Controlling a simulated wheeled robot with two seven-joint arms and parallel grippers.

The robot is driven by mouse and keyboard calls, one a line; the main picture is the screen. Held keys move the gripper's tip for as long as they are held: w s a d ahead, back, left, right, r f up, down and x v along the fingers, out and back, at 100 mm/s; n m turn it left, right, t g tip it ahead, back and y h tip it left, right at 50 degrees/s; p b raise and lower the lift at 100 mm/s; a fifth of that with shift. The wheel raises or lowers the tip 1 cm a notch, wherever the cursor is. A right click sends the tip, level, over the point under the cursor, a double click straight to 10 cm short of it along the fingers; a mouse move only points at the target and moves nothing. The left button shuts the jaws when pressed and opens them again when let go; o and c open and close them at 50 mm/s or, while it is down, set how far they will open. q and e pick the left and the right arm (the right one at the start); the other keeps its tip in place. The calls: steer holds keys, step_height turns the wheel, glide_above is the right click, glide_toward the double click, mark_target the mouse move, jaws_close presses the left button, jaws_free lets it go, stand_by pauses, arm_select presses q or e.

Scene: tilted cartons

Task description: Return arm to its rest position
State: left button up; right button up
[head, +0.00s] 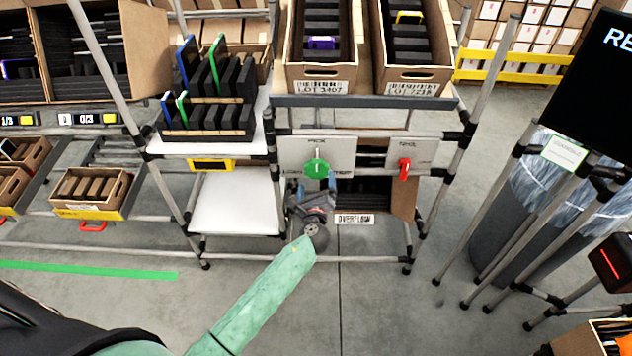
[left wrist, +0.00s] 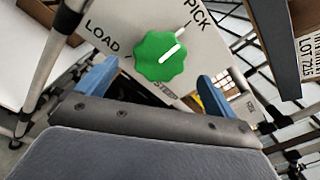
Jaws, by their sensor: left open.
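My left arm (head: 265,290) reaches forward from the bottom of the head view, in a green sleeve. My left gripper (head: 315,187) is open and empty, just below and in front of the green knob (head: 317,168). In the left wrist view the green knob (left wrist: 160,57) lies beyond the two blue fingertips (left wrist: 155,88), with a visible gap on both sides. Its white line points towards PICK on the grey panel (left wrist: 215,65); LOAD is at the left. My right gripper is not in view.
A red knob (head: 404,169) is on the neighbouring panel. Tilted cartons (head: 323,80) stand on the rack above, and an OVERFLOW carton (head: 403,200) sits below. Metal rack posts (head: 440,180) flank the panels. Open floor (head: 375,310) lies in front.

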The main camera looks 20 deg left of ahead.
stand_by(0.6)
arm_select(q)
steer(key=s+f+n+g+h, duration=0.2)
steer(key=s+f+n+g, duration=0.35)
steer(key=f+n, duration=0.6)
steer(key=s+f+n+g+h, duration=0.1)
steer(key=s+f+n+g, duration=0.45)
steer(key=f+n, duration=0.6)
steer(key=s+d+f+g+h, duration=0.1)
steer(key=s+f, duration=0.5)
steer(key=s, duration=0.5)
steer(key=s+d+f+g+h, duration=0.1)
steer(key=s+f+g, duration=0.1)
steer(key=s+f, duration=0.4)
steer(key=s+d+f+n+g, duration=0.1)
steer(key=s+f, duration=0.5)
steer(key=s, duration=1.1)
steer(key=shift+d+f+g+h, duration=0.25)
steer(key=shift+g+h, duration=0.15)
steer(key=shift+g, duration=0.1)
